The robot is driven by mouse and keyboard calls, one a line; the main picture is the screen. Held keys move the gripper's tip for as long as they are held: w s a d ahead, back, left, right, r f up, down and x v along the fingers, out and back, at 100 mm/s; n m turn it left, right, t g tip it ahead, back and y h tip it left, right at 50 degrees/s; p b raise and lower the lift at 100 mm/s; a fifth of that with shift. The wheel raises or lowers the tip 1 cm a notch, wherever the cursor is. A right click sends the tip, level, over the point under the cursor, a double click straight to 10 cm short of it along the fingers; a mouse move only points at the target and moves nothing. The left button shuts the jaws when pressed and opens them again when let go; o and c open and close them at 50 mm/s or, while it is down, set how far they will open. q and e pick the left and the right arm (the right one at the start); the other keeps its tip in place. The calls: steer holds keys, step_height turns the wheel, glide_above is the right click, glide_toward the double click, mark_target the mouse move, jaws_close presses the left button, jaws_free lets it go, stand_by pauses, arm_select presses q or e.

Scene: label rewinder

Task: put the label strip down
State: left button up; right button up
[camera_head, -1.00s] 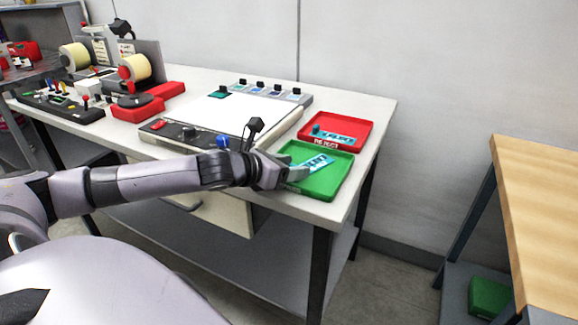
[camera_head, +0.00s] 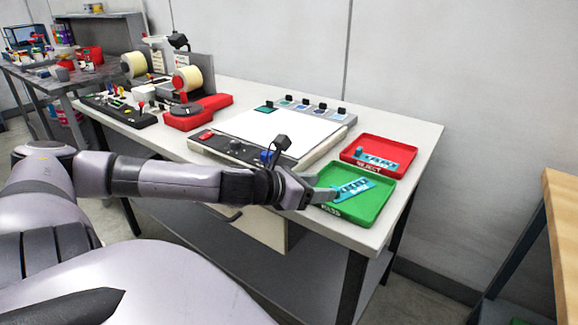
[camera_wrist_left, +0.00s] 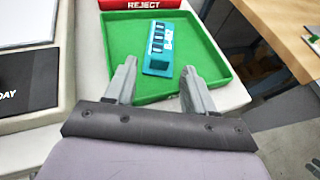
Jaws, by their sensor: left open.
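The teal label strip (camera_head: 354,187) lies in the green tray (camera_head: 370,210) marked PASS, set at an angle. In the left wrist view, the strip (camera_wrist_left: 159,48) shows dark labels and a teal block at its near end, and the green tray (camera_wrist_left: 112,45) surrounds it. My left gripper (camera_head: 328,193) reaches over the tray's near left side, beside the strip's near end. Its fingers (camera_wrist_left: 158,78) are open and apart, with the strip beyond them and nothing between the tips. My right gripper is not in view.
A red REJECT tray (camera_head: 392,144) with another teal strip (camera_head: 380,162) sits behind the green tray. A white panel (camera_head: 275,132) is left of the trays. The rewinder (camera_head: 186,85) stands farther left. A wooden table (camera_head: 562,215) is at the right.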

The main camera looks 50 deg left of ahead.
arm_select(q)
steer(key=shift+d+p+v, duration=0.2)
steer(key=shift+p+v, duration=1.2)
steer(key=shift+p, duration=0.4)
steer(key=shift+s+a+r+p, duration=0.15)
steer(key=shift+s+r+p, duration=0.2)
steer(key=shift+s+p, duration=0.3)
steer(key=s+f+n+g+y, duration=0.2)
steer(key=s+f+n+y, duration=0.1)
steer(key=s+f+n, duration=1.3)
steer(key=w+d+f+n+h, duration=0.1)
steer(key=d+f+n, duration=0.2)
steer(key=d+n, duration=0.6)
steer(key=w+d+f+n+g+h, duration=0.1)
steer(key=d+f+n+h, duration=0.1)
steer(key=d+n, duration=0.8)
steer(key=shift+d+f+p, duration=0.3)
steer(key=shift+d+f, duration=0.15)
steer(key=shift+d, duration=0.05)
